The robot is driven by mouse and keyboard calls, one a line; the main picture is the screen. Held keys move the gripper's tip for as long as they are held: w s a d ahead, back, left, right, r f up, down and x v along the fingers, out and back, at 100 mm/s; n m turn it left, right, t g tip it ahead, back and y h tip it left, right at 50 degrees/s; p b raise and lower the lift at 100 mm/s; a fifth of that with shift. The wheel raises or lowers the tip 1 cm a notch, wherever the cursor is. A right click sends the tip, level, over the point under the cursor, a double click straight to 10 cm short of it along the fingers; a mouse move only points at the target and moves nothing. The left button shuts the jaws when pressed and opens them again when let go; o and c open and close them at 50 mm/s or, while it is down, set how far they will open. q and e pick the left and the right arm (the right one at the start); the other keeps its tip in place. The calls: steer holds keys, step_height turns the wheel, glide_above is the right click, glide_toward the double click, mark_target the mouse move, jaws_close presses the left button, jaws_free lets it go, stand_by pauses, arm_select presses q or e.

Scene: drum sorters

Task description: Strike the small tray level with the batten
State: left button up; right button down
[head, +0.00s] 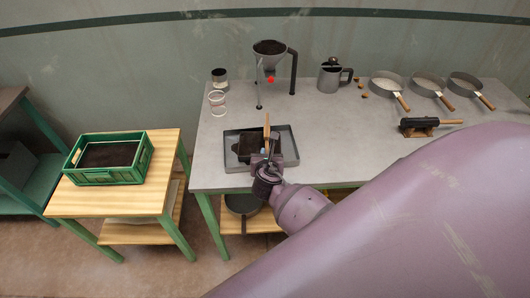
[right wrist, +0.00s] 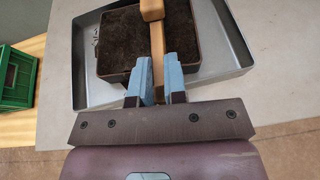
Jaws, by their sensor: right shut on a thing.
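The small tray (head: 245,145) is dark and squarish and holds dark brown soil. In the right wrist view the small tray (right wrist: 112,79) shows soil close up to its rim. My right gripper (right wrist: 160,76) is shut on the wooden batten (right wrist: 157,38), whose thicker end reaches over the soil. Whether the batten touches the soil I cannot tell. In the head view the batten (head: 267,124) stands up from my right gripper (head: 265,156), which hides part of the tray. My left gripper is not in view.
The small tray stands in a larger grey tray (head: 291,149) at the grey table's (head: 345,140) front left. Behind are a funnel on a stand (head: 269,50), a jug (head: 330,78), a cup (head: 217,103) and pans (head: 385,85). A green crate (head: 140,162) of soil sits left.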

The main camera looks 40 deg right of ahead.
step_height(320, 180, up, 6)
steer(key=w+a, duration=0.2)
steer(key=shift+a+f, duration=0.15)
steer(key=shift+a, duration=0.2)
stand_by(0.8)
steer(key=shift+f, duration=0.1)
stand_by(0.3)
